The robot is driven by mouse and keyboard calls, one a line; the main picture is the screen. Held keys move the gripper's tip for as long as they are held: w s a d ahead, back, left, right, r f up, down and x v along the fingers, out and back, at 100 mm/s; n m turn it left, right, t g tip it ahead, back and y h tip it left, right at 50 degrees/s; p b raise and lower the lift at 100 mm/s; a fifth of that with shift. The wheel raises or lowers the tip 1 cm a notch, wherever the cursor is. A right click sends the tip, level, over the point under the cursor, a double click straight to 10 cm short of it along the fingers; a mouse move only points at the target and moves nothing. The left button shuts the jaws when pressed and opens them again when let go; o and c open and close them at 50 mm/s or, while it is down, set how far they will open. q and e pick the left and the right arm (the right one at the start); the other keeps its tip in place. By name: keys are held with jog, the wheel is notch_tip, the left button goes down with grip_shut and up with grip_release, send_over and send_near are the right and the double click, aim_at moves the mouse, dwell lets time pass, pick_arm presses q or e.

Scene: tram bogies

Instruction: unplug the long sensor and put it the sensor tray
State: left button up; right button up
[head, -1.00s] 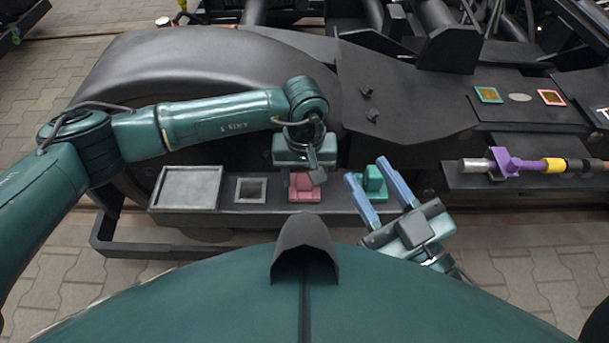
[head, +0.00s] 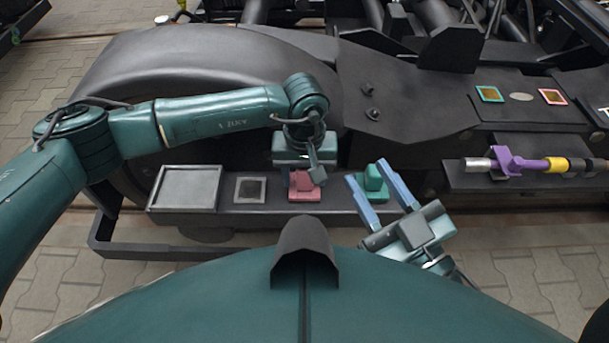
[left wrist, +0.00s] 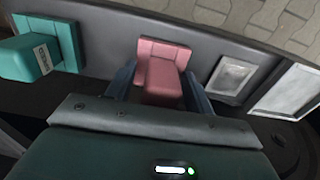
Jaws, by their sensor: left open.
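A pink block-shaped part (head: 305,190) sits on the dark ledge; it also shows in the left wrist view (left wrist: 162,78). My left gripper (head: 303,174) is open above it, its fingers on either side of the pink part. A teal part (head: 373,181) with a pale label in the left wrist view (left wrist: 28,58) stands to its right. My right gripper (head: 367,168) is open, its blue fingers apart near the teal part. I cannot tell which part is the long sensor. A shallow grey tray (head: 187,188) at the ledge's left end looks empty.
A small square recess (head: 250,189) lies between tray and pink part. At right, a purple clip (head: 507,161) holds a rod with a yellow band (head: 556,165). The dark wheel cover (head: 190,75) rises behind the ledge.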

pick_arm(q)
grip_shut()
dwell(0.7)
jog(key=shift+r, duration=0.1)
jog(key=shift+r+p, duration=1.65)
jog(key=shift+r, duration=1.3)
